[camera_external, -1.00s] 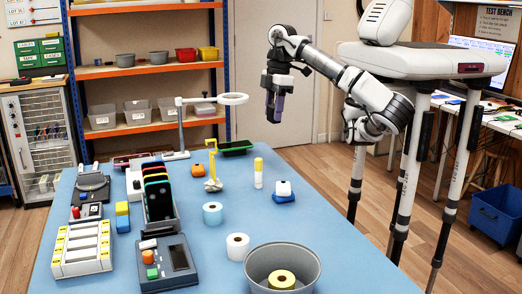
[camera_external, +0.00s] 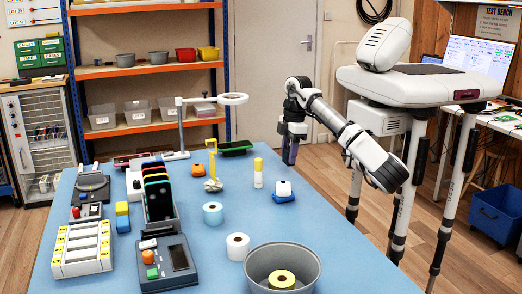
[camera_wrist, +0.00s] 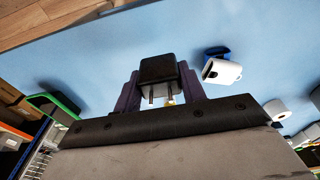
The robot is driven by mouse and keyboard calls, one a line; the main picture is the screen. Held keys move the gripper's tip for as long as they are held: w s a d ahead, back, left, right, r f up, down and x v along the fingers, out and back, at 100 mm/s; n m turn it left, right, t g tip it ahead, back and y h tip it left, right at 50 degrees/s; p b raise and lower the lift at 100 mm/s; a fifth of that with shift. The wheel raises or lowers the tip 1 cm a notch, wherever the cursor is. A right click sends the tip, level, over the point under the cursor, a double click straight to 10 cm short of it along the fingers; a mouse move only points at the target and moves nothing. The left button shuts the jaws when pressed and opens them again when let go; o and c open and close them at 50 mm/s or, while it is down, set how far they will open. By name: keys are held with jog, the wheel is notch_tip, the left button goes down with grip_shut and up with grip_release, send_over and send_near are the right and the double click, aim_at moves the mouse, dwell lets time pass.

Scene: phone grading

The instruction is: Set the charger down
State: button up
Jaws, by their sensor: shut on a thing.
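The charger (camera_wrist: 160,75) is a black block with two metal prongs. In the wrist view it sits between the two purple fingers of my gripper (camera_wrist: 158,90), which is shut on it. In the external view my gripper (camera_external: 290,152) points down at the far right edge of the blue table (camera_external: 330,235). The charger cannot be told apart from the fingers there. The wrist view shows blue table surface beyond the charger, with a gap that is hard to judge.
A yellow-and-white stick (camera_external: 258,172), tape rolls (camera_external: 237,246), a grey bowl (camera_external: 283,262) and a green-edged tray (camera_external: 236,147) are also on the table. The table's right front is clear.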

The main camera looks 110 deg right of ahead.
jog(key=shift+f+b, duration=0.4)
jog(key=shift+f, duration=2.7)
jog(key=shift+f, duration=0.1)
jog(key=shift+f, duration=0.15)
jog(key=o, duration=1)
jog(key=shift+c, duration=0.2)
notch_tip(320, 180, up, 12)
jog(key=s+p, duration=0.1)
jog(key=p, duration=0.1)
jog(key=shift+s+r, duration=0.25)
